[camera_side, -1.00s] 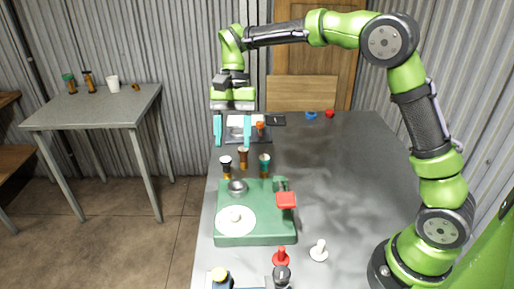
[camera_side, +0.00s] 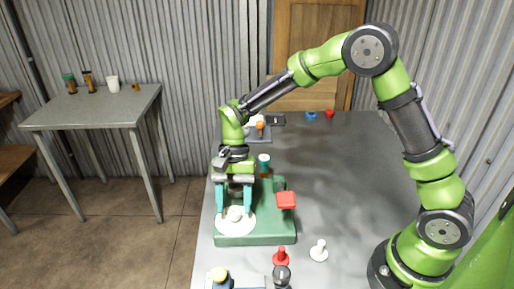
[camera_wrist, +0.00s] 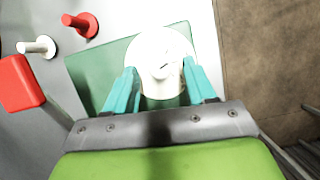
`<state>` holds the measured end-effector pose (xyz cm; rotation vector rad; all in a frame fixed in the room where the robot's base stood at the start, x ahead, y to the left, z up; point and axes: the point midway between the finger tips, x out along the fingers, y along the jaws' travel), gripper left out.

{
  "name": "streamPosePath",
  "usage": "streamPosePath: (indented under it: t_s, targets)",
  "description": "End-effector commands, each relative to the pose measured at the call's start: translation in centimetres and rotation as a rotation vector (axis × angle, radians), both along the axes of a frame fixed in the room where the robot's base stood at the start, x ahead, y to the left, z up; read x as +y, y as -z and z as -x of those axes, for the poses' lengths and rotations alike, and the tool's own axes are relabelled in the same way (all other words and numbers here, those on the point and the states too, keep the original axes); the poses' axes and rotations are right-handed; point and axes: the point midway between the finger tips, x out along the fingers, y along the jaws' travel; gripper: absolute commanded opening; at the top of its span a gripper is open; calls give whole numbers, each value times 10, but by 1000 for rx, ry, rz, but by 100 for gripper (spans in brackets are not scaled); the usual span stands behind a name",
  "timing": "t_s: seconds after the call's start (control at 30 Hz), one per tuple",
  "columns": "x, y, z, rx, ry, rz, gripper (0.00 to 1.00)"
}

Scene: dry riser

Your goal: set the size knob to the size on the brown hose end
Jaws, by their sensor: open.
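The size knob (camera_side: 236,212) is a small white knob in the middle of a round white dial (camera_side: 224,228) on the green base (camera_side: 265,239). In the wrist view the knob (camera_wrist: 161,66) carries a dark mark; any size marks on the dial (camera_wrist: 174,37) are too small to read. My gripper (camera_side: 234,208) is open, teal fingers pointing down over the dial, one on each side of the knob.
A teal-topped hose end (camera_side: 264,162) stands behind the base. A red block (camera_side: 286,200) sits at the base's right. The table's right side is clear.

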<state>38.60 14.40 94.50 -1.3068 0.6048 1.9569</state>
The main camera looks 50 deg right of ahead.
Motion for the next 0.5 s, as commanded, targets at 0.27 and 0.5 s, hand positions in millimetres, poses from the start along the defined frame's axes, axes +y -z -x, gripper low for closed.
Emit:
streamPosePath:
  t_s: [0.27, 0.5]
  targets:
    - [3, 9, 3, -1, 0, -1, 55]
    - [3, 9, 2, -1, 0, -1, 41]
